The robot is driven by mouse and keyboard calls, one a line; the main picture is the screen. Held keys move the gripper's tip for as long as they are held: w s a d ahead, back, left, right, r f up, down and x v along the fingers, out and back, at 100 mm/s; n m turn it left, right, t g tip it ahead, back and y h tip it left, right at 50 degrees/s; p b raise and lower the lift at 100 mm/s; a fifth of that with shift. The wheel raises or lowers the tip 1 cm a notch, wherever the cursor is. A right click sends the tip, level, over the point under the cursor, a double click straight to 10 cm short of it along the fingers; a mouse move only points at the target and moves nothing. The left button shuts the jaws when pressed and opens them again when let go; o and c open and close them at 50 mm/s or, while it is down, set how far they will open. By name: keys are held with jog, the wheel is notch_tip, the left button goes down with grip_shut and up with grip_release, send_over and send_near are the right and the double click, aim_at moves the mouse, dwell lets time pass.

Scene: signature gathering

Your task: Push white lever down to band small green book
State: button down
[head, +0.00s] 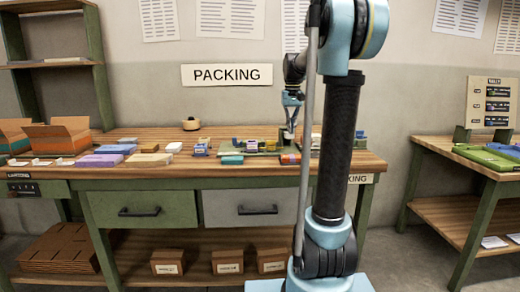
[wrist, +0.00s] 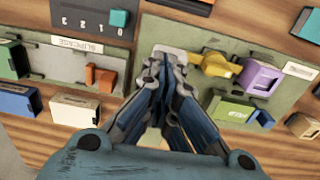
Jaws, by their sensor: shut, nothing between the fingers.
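My gripper (wrist: 163,62) is shut and empty, its fingers pointing at a green-grey plate (wrist: 212,37) on the bench. A small white piece (wrist: 168,51) shows right at the fingertips and may be the white lever; the fingers partly cover it, and I cannot tell if they touch it. A small green book-like block (wrist: 236,112) lies on the plate, right of the fingers. A yellow piece (wrist: 217,66) and a purple block (wrist: 261,79) sit on the same plate. In the head view my gripper (head: 289,137) is low over the back of the bench.
A second plate with a label reading SLIPCASE (wrist: 78,42) lies to the left, holding an orange block (wrist: 101,78). A dark numbered dial panel (wrist: 92,17) is behind it. Several small books lie around on the wooden bench (head: 130,175), with open boxes (head: 58,136) far left.

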aim_at(291, 135)
jog(key=shift+f, duration=2.15)
dwell(0.5)
jog(key=shift+r, duration=0.15)
dwell(0.4)
jog(key=shift+r, duration=4.4)
jog(key=shift+s+f, duration=0.15)
jog(key=shift+s, duration=0.2)
jog(key=shift+t, duration=0.3)
jog(key=s+f, duration=0.1)
jog(key=s, duration=0.2)
jog(key=s+f, duration=0.2)
jog(key=s, duration=0.2)
jog(key=s+f, duration=0.1)
jog(key=s, duration=0.2)
jog(key=shift+s+a+f, duration=0.15)
jog(key=shift+f, duration=0.1)
jog(key=s+f+t, duration=0.1)
jog(key=s+f, duration=2.2)
jog(key=shift+s+a+f+t, duration=0.2)
jog(key=shift+s+f+t, duration=0.1)
jog(key=shift+s+f, duration=0.1)
